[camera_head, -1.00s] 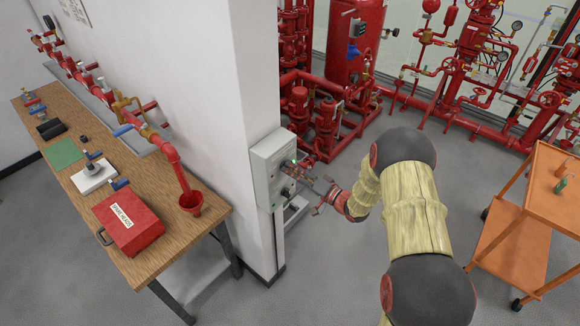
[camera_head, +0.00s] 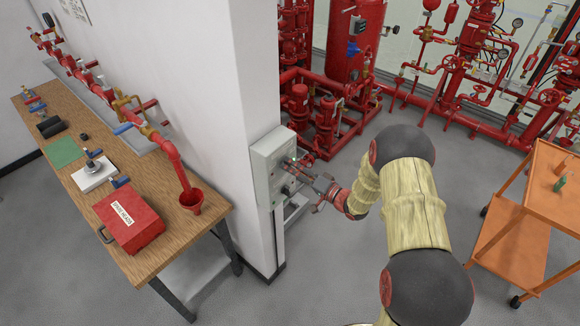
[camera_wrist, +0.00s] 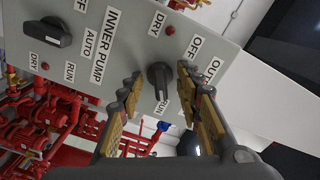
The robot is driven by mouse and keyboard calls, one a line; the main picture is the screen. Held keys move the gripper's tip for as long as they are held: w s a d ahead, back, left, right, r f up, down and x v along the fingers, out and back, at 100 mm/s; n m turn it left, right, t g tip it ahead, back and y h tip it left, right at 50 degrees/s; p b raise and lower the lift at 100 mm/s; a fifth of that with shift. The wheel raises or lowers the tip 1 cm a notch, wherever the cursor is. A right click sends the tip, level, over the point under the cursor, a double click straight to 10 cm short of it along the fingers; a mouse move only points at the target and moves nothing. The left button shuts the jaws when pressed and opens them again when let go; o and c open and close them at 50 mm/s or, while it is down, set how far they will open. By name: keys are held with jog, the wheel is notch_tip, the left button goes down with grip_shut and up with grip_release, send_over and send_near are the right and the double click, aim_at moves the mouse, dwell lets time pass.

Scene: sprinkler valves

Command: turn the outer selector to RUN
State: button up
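The grey control panel (camera_head: 268,165) is on the end of the white wall. In the wrist view, the outer selector is a black knob (camera_wrist: 159,78) with its bar roughly upright. The lower end of its bar faces the RUN label (camera_wrist: 161,107). An OFF label (camera_wrist: 195,46) sits to its upper right. The right finger hides part of the lettering there. My gripper (camera_wrist: 159,71) is open, one finger on each side of the knob, with visible gaps in the picture. Contact cannot be seen. In the head view, my gripper (camera_head: 312,178) is at the panel's front.
A second black selector (camera_wrist: 45,36), marked INNER PUMP, is at left on the panel. Red pumps and pipes (camera_head: 330,120) stand behind. A wooden bench (camera_head: 165,248) is at left and an orange trolley (camera_head: 510,230) at right. Open floor lies between.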

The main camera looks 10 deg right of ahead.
jog(key=shift+s, duration=0.1)
jog(key=shift+p+v, duration=0.4)
jog(key=shift+v, duration=2.55)
